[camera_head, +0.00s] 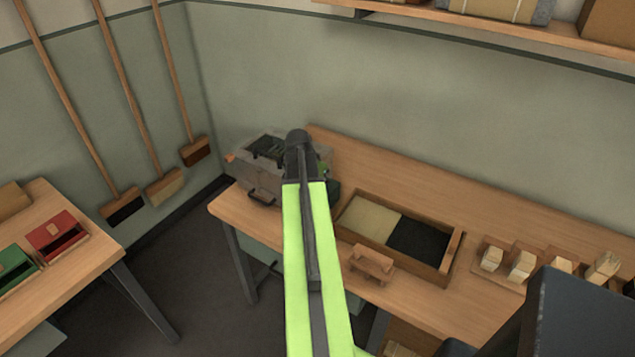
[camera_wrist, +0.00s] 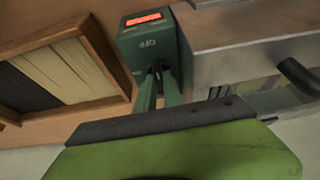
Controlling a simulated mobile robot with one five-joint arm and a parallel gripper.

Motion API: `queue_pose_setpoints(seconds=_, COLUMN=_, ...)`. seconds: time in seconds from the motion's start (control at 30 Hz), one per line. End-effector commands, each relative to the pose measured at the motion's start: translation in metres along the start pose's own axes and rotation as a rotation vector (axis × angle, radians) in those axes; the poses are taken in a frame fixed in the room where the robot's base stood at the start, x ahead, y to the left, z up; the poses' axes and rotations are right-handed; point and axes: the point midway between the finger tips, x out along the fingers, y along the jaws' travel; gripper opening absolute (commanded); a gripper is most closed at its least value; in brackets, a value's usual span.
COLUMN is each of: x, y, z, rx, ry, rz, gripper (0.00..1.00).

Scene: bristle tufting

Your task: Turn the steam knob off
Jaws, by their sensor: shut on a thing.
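In the wrist view, a dark green control unit (camera_wrist: 140,42) has a lit red display (camera_wrist: 144,19) and white markings on its face. My gripper (camera_wrist: 158,74) is at the lower part of that face, its two green fingers close together and shut on a small dark knob (camera_wrist: 157,67). The fingers hide most of the knob, so I cannot tell which way it points. In the head view, the control unit (camera_head: 333,196) shows only partly, beside the grey metal steam box (camera_head: 240,170). My arm hides the knob and the fingers there.
The steam box has a black handle (camera_wrist: 299,75) near my gripper in the wrist view. A wooden tray (camera_head: 448,257) with pale and black bristles lies to the right on the bench (camera_head: 222,207).

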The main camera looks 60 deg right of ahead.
Motion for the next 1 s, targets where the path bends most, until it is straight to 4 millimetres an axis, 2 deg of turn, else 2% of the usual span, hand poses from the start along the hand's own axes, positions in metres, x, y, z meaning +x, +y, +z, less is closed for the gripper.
queue_pose_setpoints(seconds=0.57, x=0.0003, y=0.0009, z=0.0019, rx=0.033, ry=-0.006, rz=0.016, gripper=0.00)
queue_pose_setpoints(seconds=0.6, x=0.0003, y=0.0009, z=0.0020, rx=0.033, ry=-0.006, rz=0.016, gripper=0.13)
queue_pose_setpoints(seconds=0.77, x=0.0002, y=0.0004, z=0.0015, rx=0.032, ry=-0.004, rz=0.015, gripper=0.34)
queue_pose_setpoints(seconds=1.0, x=0.0000, y=-0.0002, z=0.0011, rx=0.031, ry=-0.003, rz=0.014, gripper=0.34)
